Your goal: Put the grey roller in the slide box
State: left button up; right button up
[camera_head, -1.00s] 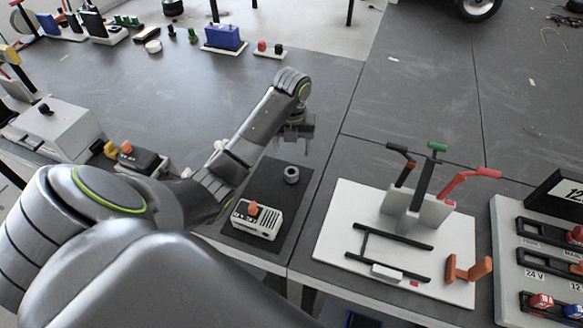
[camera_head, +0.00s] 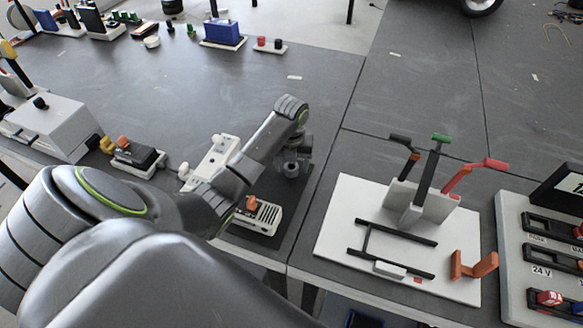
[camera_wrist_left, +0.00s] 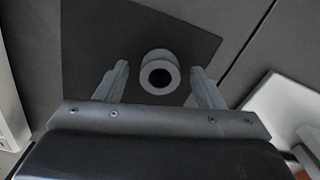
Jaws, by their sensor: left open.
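The grey roller, a short hollow cylinder (camera_wrist_left: 158,74), stands on a dark mat (camera_wrist_left: 95,35) in the left wrist view. In the head view the roller (camera_head: 291,169) is partly hidden by my left gripper (camera_head: 297,155). My left gripper (camera_wrist_left: 158,82) is open, with one finger on each side of the roller and a gap to both. Nothing is held. I cannot tell for sure which box is the slide box; a white slotted box (camera_head: 262,217) with an orange knob stands on the same mat, nearer to me. My right gripper is not in view.
A white panel (camera_head: 340,235) with upright levers and an orange bracket stands to the right. A white box with a black knob (camera_head: 62,135) and a black device (camera_head: 138,158) stand at the left. The table beyond my arm is mostly clear.

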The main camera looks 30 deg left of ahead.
aim_at(292, 165)
pick_arm(q)
jog(key=shift+c, duration=0.2)
jog(key=c, duration=1.1)
notch_tip(292, 165, up, 6)
jog(key=shift+w+f, duration=0.1)
jog(key=shift+f, duration=0.05)
notch_tip(292, 165, up, 3)
jog(key=shift+r+p, duration=0.15)
jog(key=shift+p, duration=0.9)
jog(key=shift+r+p, duration=0.6)
jog(key=shift+p, duration=0.05)
